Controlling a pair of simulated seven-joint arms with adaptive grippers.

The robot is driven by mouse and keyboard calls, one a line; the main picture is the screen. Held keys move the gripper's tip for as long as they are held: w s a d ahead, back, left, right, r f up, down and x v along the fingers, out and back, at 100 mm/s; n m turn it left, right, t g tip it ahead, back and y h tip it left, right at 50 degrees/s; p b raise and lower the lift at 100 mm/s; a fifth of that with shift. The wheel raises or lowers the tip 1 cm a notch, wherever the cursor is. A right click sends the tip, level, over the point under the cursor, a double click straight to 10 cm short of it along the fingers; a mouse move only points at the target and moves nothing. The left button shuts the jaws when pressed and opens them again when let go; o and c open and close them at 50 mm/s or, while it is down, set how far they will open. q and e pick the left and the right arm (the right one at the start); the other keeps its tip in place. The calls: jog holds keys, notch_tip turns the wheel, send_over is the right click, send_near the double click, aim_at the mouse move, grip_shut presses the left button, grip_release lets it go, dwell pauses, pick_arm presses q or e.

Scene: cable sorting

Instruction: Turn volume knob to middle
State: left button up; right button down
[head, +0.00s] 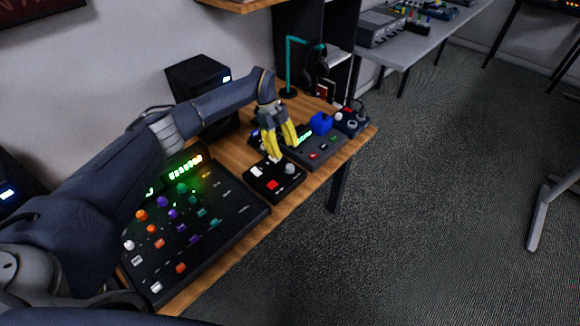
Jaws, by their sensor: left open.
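A small black box (272,185) lies on the wooden desk, with a white button, a red button and a grey knob (290,169) on its top. Its knob seems the likeliest volume knob, but I cannot read any label. My left gripper (283,152) has yellow fingers, points down and is open. Its fingertips are just above the far side of this box, a little left of the grey knob. I cannot tell whether they touch anything. The knob's pointer is too small to see. My right gripper is not in view.
A large mixer (225,213) with coloured knobs fills the desk's near part. Beyond the small box are another black device (318,152), a blue block (320,123) and a teal headphone stand (290,65). A black speaker (198,82) stands by the wall. Floor lies right of the desk.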

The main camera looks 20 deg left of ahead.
aim_at(290, 166)
pick_arm(q)
jog(key=shift+x, duration=3.95)
jog(key=shift+c, duration=0.3)
grip_shut()
